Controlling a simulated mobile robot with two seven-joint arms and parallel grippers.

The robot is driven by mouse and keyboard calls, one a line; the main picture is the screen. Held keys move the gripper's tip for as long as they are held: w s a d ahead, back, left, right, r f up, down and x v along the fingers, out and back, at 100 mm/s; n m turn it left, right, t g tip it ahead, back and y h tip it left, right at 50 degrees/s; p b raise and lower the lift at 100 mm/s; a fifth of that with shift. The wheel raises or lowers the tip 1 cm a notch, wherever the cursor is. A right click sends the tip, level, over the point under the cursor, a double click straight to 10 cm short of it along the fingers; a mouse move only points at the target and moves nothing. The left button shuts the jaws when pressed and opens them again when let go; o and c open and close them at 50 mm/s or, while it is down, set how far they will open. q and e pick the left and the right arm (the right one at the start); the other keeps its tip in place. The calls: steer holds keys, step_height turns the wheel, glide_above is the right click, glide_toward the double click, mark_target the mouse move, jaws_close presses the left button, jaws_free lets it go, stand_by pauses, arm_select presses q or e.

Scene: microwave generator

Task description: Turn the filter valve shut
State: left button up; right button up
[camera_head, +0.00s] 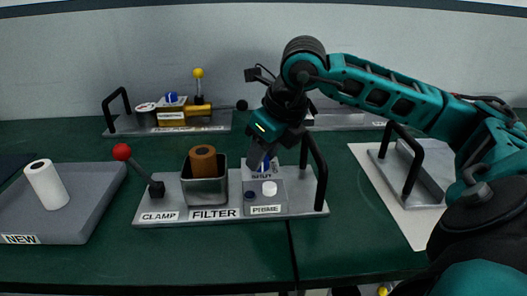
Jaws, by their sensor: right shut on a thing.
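The filter module is a grey plate (220,214) with FILTER, CLAMP and PRIME labels. It carries a square metal cup (204,188) with a brown cylinder (203,160) in it, and a red-knobbed lever (122,152) leaning left. The knob's exact angle cannot be told. My left gripper is not in view.
A grey tray (88,205) labelled NEW holds a white roll (46,184) at left. A black handle (316,170) stands just right of the valve. Behind is another module with a yellow-knobbed lever (198,73). A handled metal plate lies on a white sheet (382,195) at right.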

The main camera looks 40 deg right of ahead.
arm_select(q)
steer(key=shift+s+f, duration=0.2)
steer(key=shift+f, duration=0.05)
arm_select(e)
steer(key=shift+m+h, duration=0.3)
steer(key=shift+m, duration=0.3)
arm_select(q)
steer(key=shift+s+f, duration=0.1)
arm_select(e)
steer(key=o, duration=1)
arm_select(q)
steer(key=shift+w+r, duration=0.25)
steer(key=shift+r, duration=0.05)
arm_select(e)
steer(key=shift+o, duration=0.2)
